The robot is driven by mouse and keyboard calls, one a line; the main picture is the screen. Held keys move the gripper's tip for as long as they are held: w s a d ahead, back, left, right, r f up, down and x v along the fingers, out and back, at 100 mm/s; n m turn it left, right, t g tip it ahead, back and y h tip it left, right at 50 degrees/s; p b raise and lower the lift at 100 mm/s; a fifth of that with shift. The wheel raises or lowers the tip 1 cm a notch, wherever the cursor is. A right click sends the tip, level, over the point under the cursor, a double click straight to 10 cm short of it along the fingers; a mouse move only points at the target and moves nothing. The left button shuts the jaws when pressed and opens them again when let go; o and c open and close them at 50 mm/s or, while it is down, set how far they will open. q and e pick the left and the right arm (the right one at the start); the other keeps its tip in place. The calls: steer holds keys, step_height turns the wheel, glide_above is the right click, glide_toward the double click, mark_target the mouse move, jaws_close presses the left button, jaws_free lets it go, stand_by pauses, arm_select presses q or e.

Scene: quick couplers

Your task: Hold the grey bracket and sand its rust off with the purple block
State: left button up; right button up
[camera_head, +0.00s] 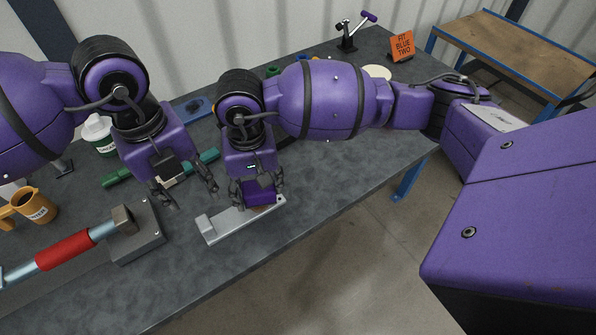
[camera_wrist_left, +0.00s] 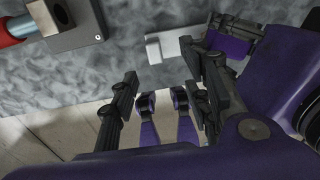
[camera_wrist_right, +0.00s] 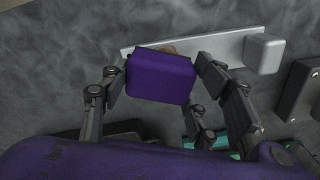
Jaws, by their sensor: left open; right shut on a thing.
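The grey bracket (camera_head: 232,228) lies on the table near its front edge, with a raised block at its left end. A brown rust patch (camera_head: 262,207) shows beside the purple block. My right gripper (camera_head: 262,196) is shut on the purple block (camera_head: 260,190), over the bracket's right part. In the right wrist view the purple block (camera_wrist_right: 160,76) hides part of the bracket (camera_wrist_right: 222,47); whether they touch I cannot tell. My left gripper (camera_head: 192,200) is open and empty, left of the bracket. In the left wrist view the bracket's end block (camera_wrist_left: 154,48) shows beyond its fingers.
A red-handled tool (camera_head: 65,252) in a grey block (camera_head: 140,238) lies left of the bracket. An orange sign (camera_head: 402,46) stands at the back right.

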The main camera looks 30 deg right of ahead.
mark_target(203, 223)
steer(key=shift+a+r, duration=0.1)
steer(key=shift+w, duration=0.1)
arm_select(q)
steer(key=shift+y, duration=0.3)
steer(key=f, duration=1.2)
steer(key=shift+s+a+f, duration=0.15)
steer(key=shift+s+a, duration=0.1)
steer(key=shift+s, duration=0.1)
steer(key=shift+c, duration=0.4)
jaws_close()
steer(key=shift+o, duration=0.4)
jaws_free()
